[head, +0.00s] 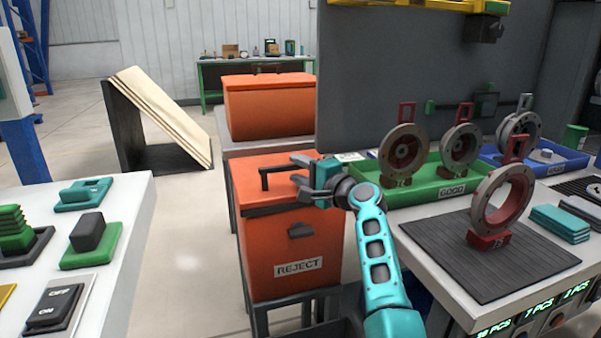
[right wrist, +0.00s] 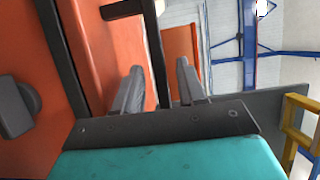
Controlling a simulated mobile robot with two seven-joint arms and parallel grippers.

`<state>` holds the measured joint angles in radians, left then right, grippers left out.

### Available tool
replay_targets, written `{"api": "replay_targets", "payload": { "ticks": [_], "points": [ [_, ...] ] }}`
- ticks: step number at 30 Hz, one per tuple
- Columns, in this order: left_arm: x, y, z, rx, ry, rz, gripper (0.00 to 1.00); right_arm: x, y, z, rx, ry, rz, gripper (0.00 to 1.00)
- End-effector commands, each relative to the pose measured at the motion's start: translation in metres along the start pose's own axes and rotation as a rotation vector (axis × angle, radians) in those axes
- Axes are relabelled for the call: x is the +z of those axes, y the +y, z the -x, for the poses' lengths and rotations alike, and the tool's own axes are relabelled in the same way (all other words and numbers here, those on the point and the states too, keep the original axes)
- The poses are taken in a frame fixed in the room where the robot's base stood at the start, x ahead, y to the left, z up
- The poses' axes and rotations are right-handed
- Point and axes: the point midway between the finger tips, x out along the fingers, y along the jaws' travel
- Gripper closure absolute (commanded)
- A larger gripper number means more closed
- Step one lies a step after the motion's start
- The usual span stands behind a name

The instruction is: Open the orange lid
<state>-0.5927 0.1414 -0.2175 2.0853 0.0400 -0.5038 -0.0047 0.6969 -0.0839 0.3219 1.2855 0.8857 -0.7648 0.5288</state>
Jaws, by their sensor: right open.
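The orange lid (head: 248,188) lies shut on the orange REJECT box (head: 270,255) in the middle of the head view. A black bar handle (head: 278,169) stands up from the lid. It also shows in the right wrist view (right wrist: 155,55). My right gripper (head: 297,170) is over the lid at the handle's right end. Its jaws are open, and in the right wrist view the handle's bar passes between the two grey fingers. I cannot tell whether a finger touches it. My left gripper is not in view.
A second orange box (head: 270,105) stands behind. A tall grey panel (head: 400,70) rises behind and to the right. On the right, a bench carries a green tray (head: 440,187) with ring parts and a dark mat (head: 470,265). A white control table (head: 130,215) stands left.

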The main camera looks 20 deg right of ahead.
Motion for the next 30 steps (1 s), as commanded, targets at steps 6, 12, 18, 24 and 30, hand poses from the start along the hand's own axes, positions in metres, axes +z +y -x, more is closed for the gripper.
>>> {"api": "replay_targets", "payload": {
  "ticks": [6,12,18,24,30],
  "points": [
    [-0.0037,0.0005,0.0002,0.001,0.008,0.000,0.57,0.0001,0.0000,0.0000,0.000,0.000,0.000,0.61],
    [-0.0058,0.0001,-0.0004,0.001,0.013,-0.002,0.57,0.0000,0.0001,0.0001,0.000,0.000,-0.001,0.80],
    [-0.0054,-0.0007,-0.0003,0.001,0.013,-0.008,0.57,0.0000,0.0002,0.0002,0.000,0.000,-0.001,0.99],
    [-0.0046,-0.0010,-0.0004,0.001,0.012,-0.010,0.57,-0.0001,0.0003,0.0003,0.000,0.000,-0.001,1.00],
    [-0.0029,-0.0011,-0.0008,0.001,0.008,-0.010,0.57,-0.0001,0.0004,0.0003,0.000,0.000,-0.001,1.00]
  ]
}}
